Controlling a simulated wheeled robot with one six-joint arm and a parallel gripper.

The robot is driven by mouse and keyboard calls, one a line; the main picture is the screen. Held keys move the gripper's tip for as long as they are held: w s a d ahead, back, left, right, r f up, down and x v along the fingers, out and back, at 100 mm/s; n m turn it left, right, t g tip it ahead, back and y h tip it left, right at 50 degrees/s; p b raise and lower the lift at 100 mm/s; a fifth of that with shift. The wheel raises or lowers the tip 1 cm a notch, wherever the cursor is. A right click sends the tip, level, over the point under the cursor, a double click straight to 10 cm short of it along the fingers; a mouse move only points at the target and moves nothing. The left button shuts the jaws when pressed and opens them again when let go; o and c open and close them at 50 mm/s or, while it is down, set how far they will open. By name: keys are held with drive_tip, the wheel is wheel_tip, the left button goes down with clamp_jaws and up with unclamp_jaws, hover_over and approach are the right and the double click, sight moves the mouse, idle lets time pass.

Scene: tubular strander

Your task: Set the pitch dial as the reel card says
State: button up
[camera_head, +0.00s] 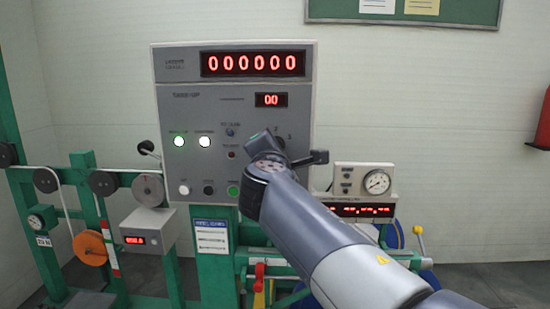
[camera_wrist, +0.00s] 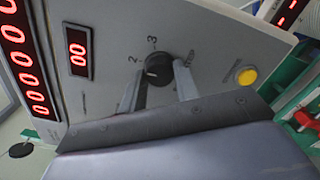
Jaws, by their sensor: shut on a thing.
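The pitch dial (camera_wrist: 158,69) is a black round knob on the grey panel, with the numerals 2 and 3 beside it in the wrist view. A small pale mark shows on the knob; I cannot tell which number it points to. My gripper (camera_wrist: 160,84) has its two fingers on either side of the knob and is shut on it. In the head view the dial (camera_head: 286,153) is mostly hidden behind my wrist. The reel card (camera_head: 211,238), white with a blue header, hangs below the panel; its writing is too small to read.
The control panel (camera_head: 232,85) shows red digits 000000 and a smaller display (camera_head: 271,100) reading 00. A yellow button (camera_wrist: 246,76) is near the fingers. A box with a round gauge (camera_head: 364,180) stands right of the panel. Green frames with pulleys (camera_head: 148,190) stand left.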

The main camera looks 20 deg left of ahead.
drive_tip(key=shift+m, duration=0.4)
drive_tip(key=o, duration=1)
drive_tip(key=shift+c, duration=0.2)
drive_tip(key=b+v, duration=0.2)
drive_tip(key=v, duration=0.8)
drive_tip(key=shift+s, duration=0.4)
drive_tip(key=p+x, duration=0.2)
drive_tip(key=x, duration=0.9)
